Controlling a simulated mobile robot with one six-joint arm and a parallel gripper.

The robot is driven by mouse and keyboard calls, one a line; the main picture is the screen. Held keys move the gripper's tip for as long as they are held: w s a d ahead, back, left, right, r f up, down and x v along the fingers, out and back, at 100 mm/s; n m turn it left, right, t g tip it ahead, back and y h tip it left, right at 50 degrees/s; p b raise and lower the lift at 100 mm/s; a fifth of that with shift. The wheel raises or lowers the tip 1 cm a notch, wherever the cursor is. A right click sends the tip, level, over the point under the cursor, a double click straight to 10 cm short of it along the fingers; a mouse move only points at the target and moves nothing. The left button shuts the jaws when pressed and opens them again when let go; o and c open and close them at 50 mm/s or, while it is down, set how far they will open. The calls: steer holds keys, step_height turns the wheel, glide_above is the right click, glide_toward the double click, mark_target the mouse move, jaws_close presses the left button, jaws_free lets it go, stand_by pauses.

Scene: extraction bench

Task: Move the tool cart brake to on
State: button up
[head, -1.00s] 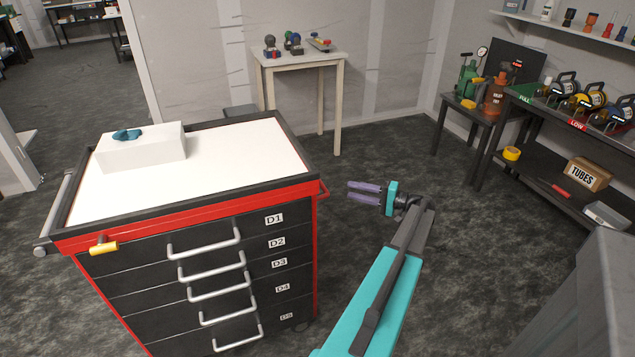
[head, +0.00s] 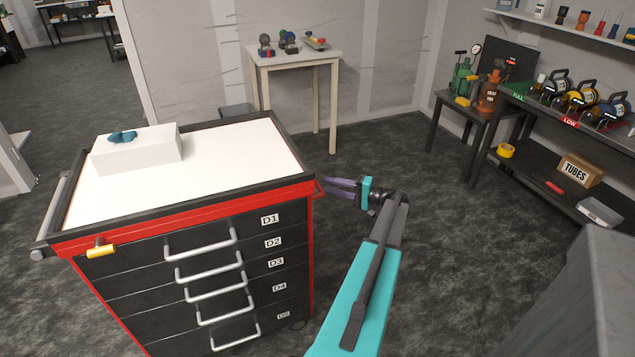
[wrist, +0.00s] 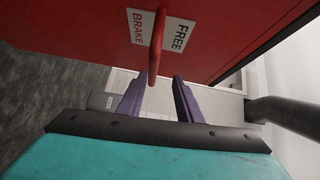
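The tool cart (head: 190,221) is red and black with a white top and stands at left in the head view. Its red brake lever (wrist: 157,45) sticks out from a red side panel in the wrist view, between a BRAKE label (wrist: 139,27) and a FREE label (wrist: 178,34). My gripper (wrist: 160,84) is open, with purple fingers either side of the lever's lower end; I cannot tell whether they touch it. In the head view my gripper (head: 327,187) is at the cart's right side, by the front corner.
A yellow handle (head: 101,251) is on the cart's front left. A white box (head: 137,152) with a teal item stands on top. A pale table (head: 293,60) is behind, and dark benches (head: 545,110) stand at right. The floor between them is clear.

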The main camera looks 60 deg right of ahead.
mark_target(317, 184)
steer(key=shift+w+a+f+p, duration=0.1)
steer(key=shift+w+a+p, duration=0.05)
steer(key=shift+w, duration=0.9)
steer(key=shift+w+a+p, duration=0.2)
steer(key=shift+w, duration=0.85)
steer(key=shift+w+a+f+p, duration=0.1)
steer(key=shift+w+a+p, duration=0.05)
steer(key=shift+w, duration=0.9)
steer(key=shift+c, duration=0.4)
